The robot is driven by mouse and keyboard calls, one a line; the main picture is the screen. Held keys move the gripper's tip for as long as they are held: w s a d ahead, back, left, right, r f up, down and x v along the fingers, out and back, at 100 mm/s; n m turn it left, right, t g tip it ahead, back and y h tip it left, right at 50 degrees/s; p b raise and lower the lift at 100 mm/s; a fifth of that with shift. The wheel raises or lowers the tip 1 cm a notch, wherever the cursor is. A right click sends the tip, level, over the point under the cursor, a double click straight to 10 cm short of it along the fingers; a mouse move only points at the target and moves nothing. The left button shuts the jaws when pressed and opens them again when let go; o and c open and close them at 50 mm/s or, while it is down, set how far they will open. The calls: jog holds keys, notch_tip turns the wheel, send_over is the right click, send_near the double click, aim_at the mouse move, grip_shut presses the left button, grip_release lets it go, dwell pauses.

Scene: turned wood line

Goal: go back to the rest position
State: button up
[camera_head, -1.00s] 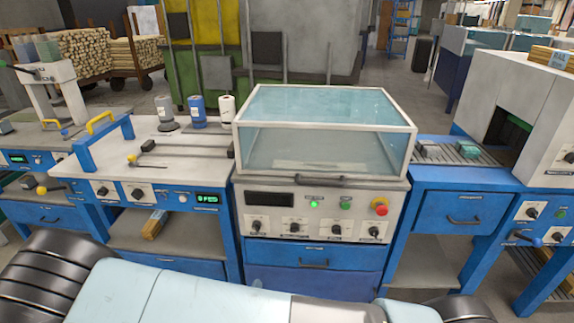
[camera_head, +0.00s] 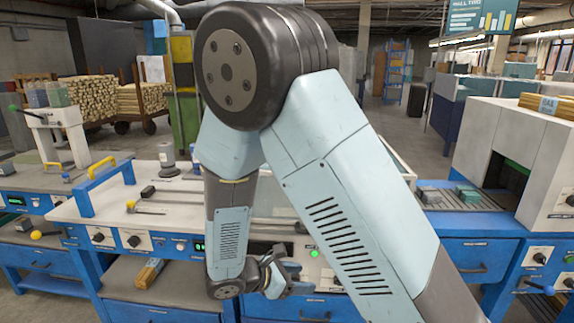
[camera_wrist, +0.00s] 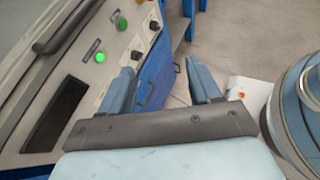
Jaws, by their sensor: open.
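My gripper (camera_head: 284,277) hangs low in front of the middle machine's control panel (camera_head: 318,262). My raised, folded arm fills the centre of the head view and hides most of that machine and its clear cover. In the wrist view my gripper (camera_wrist: 165,82) shows two blue-grey fingers spread apart with nothing between them. The machine's panel with a lit green button (camera_wrist: 100,57) lies to the left of the fingers, and grey floor (camera_wrist: 240,45) shows beyond them.
A white-topped bench (camera_head: 110,207) with a yellow handle stands at left. At right are a blue conveyor bench (camera_head: 480,222) and a pale tunnel machine (camera_head: 530,150). Blue drawer fronts (camera_head: 470,258) stand close below. Open floor (camera_head: 415,140) lies behind at right.

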jog(key=s+d+r+m+g+y, duration=0.2)
jog(key=d+r+m+y, duration=0.1)
jog(key=d+r+m, duration=0.4)
jog(key=s+d+r+m+g+y, duration=0.2)
jog(key=d+r+m+g+y, duration=0.1)
jog(key=d+r+m, duration=0.5)
jog(key=s+d+r+m+t+y, duration=0.2)
jog(key=s+r+m, duration=0.2)
jog(key=r, duration=0.2)
jog(key=s+d+r+m+t+y, duration=0.3)
jog(key=s+r, duration=0.2)
jog(key=r, duration=0.2)
jog(key=shift+s+d+m, duration=0.25)
jog(key=shift+d+m, duration=0.1)
jog(key=shift+m, duration=0.05)
